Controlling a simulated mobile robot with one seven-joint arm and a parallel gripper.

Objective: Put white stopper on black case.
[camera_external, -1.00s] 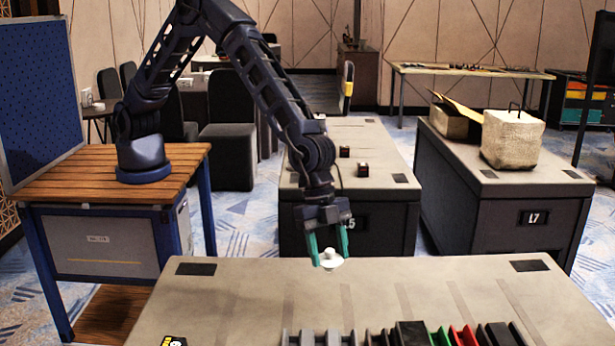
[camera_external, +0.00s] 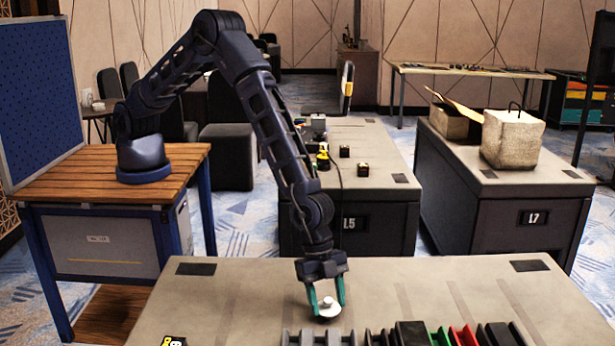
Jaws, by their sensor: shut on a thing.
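My gripper (camera_external: 327,300) has green fingers and points down over the front grey table. It is shut on the white stopper (camera_external: 327,310), a round white piece with a small knob. The stopper hangs low at the tabletop; I cannot tell whether it touches. A black block-like item (camera_external: 411,335) stands to its right in a row at the front edge, cut off by the frame. It may be the black case, but I cannot tell for sure.
The row at the front edge holds grey racks (camera_external: 318,338) and red and green pieces. The front table (camera_external: 235,285) is otherwise mostly clear. Small dark cubes (camera_external: 363,169) sit on the table behind.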

